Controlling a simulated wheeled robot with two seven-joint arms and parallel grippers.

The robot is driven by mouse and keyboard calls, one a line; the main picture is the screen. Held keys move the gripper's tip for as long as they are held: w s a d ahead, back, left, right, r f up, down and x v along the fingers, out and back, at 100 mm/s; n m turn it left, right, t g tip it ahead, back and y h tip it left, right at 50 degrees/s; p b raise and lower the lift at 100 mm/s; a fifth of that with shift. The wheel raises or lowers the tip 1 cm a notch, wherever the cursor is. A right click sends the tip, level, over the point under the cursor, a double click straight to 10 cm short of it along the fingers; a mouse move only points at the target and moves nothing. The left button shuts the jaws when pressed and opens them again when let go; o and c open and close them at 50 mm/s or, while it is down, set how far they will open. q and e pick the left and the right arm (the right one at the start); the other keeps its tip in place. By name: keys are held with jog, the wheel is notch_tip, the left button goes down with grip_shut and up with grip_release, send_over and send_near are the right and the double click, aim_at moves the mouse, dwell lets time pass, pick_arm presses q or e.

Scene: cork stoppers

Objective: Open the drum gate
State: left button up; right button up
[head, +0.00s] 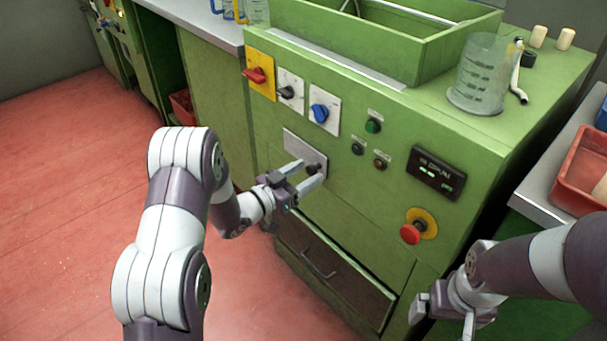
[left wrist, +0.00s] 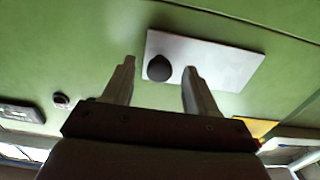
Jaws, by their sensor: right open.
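A black round knob (head: 314,168) sits on a silver plate (head: 291,146) on the front of the green machine (head: 350,195). My left gripper (head: 309,172) is open, with its fingers at the knob. In the left wrist view the knob (left wrist: 159,67) shows between the two separated fingertips (left wrist: 158,70), against the plate (left wrist: 225,62); I cannot tell whether either finger touches it. My right gripper (head: 436,312) is open and empty at the machine's lower right. No part is visibly labelled as a gate.
Yellow-backed red (head: 256,75), black (head: 288,91) and blue (head: 320,112) switches are above the plate. Small buttons, a drum display (head: 437,173) and a red emergency button (head: 411,233) are to the right. A drawer (head: 330,270) is below. A glass beaker (head: 483,75) stands on top.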

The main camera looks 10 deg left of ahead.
pick_arm(q)
jog(key=p+v, duration=0.3)
jog(key=v, duration=0.9)
jog(key=shift+s+a, duration=0.25)
